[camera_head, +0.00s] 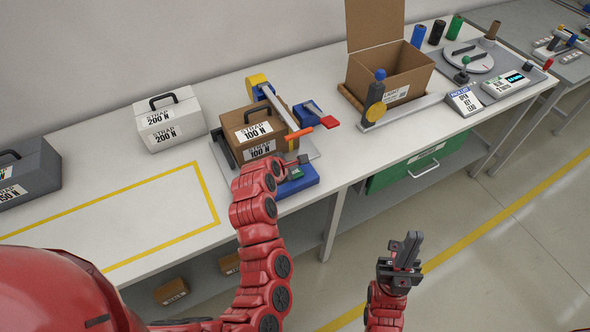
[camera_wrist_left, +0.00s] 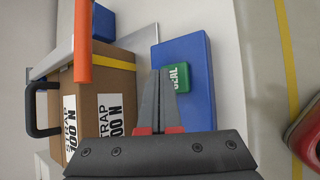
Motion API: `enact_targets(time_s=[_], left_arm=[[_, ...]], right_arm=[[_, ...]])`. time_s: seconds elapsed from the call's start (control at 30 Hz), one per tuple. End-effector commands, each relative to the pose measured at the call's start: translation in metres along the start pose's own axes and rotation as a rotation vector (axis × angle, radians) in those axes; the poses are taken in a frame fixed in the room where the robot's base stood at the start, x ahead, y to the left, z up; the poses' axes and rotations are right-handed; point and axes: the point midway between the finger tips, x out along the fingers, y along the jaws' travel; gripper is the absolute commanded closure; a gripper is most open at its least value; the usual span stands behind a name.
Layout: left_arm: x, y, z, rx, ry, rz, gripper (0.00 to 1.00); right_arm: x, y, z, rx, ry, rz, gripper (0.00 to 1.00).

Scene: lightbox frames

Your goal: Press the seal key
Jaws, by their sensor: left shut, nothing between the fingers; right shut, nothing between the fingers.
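The green seal key (camera_head: 296,173) sits on a blue base (camera_head: 308,181) at the front edge of the bench. In the left wrist view the key (camera_wrist_left: 182,78) shows white SEAL lettering, partly hidden by my fingers. My left gripper (camera_head: 303,159) is shut and empty, with its fingertips right at the key. In the left wrist view the shut fingertips (camera_wrist_left: 166,70) overlap the key's left side; I cannot tell whether they touch it. My right gripper (camera_head: 410,238) is shut and empty, in front of the bench over the floor.
A brown carton marked STRAP 100 N (camera_head: 255,130) stands beside the blue base, under an orange-tipped arm (camera_head: 300,133). A white STRAP 200 N box (camera_head: 170,118) and a grey box (camera_head: 30,170) stand left. An open carton (camera_head: 385,75) stands right.

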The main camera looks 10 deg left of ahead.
Motion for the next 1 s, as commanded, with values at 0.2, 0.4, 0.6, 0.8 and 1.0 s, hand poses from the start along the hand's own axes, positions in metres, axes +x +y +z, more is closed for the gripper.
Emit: enact_targets(time_s=[0.2,0.4,0.6,0.8,1.0], left_arm=[[0.000,0.000,0.000,0.000,0.000,0.000,1.00],[-0.007,0.006,0.005,0.000,0.000,0.001,1.00],[-0.022,0.016,0.016,0.000,-0.002,0.002,1.00],[-0.034,0.026,0.025,0.001,0.000,0.003,1.00],[-0.035,0.025,0.025,0.001,0.000,0.001,1.00]], right_arm=[[0.000,0.000,0.000,0.000,0.000,0.000,1.00],[0.007,0.000,-0.001,0.000,0.000,0.000,1.00],[0.020,0.001,-0.003,0.000,0.000,0.000,1.00],[0.030,0.002,-0.005,0.000,0.000,0.000,1.00],[0.030,0.002,-0.005,0.000,0.000,0.000,1.00]])
